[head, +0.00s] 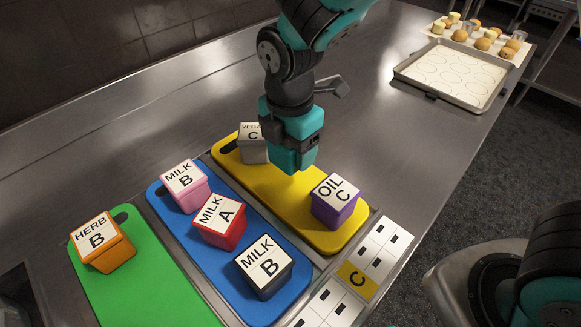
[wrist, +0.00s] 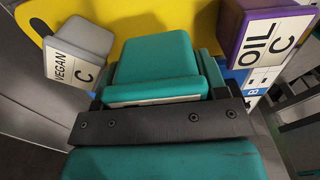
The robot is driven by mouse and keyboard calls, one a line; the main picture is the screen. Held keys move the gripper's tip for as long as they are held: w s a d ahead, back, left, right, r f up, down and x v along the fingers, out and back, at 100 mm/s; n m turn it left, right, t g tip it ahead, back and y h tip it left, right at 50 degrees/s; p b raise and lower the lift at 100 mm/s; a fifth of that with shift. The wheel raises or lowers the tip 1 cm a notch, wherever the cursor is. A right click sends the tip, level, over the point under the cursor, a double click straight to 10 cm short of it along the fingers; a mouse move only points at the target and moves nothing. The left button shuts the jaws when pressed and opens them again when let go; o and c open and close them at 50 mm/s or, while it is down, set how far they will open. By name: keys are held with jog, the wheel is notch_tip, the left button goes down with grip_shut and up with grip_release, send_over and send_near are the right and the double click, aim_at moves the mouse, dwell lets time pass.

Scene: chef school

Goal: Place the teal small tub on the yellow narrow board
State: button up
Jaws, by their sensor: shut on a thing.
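The teal small tub (head: 289,159) is in my gripper (head: 296,133), above the yellow narrow board (head: 268,188). In the wrist view the tub (wrist: 157,57) fills the middle, with part of a white label edge showing in front of the dark jaw bar (wrist: 160,122). Most of its label is hidden. The board (wrist: 112,22) shows behind it. On the board, a grey VEGAN C tub (head: 252,148) stands at the far end and a purple OIL C tub (head: 334,203) at the near right. The tub appears to hang over the stretch between them.
A blue board (head: 222,265) holds pink, red and dark MILK tubs. A green board (head: 150,285) holds an orange HERB B tub (head: 101,242). A card marked C (head: 358,281) lies at the near edge. A baking tray (head: 453,75) sits at the back right.

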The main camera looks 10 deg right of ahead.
aim_at(290, 182)
jog(key=shift+f, duration=3.05)
jog(key=shift+f, duration=0.15)
jog(key=o, duration=1)
jog(key=shift+o, duration=0.2)
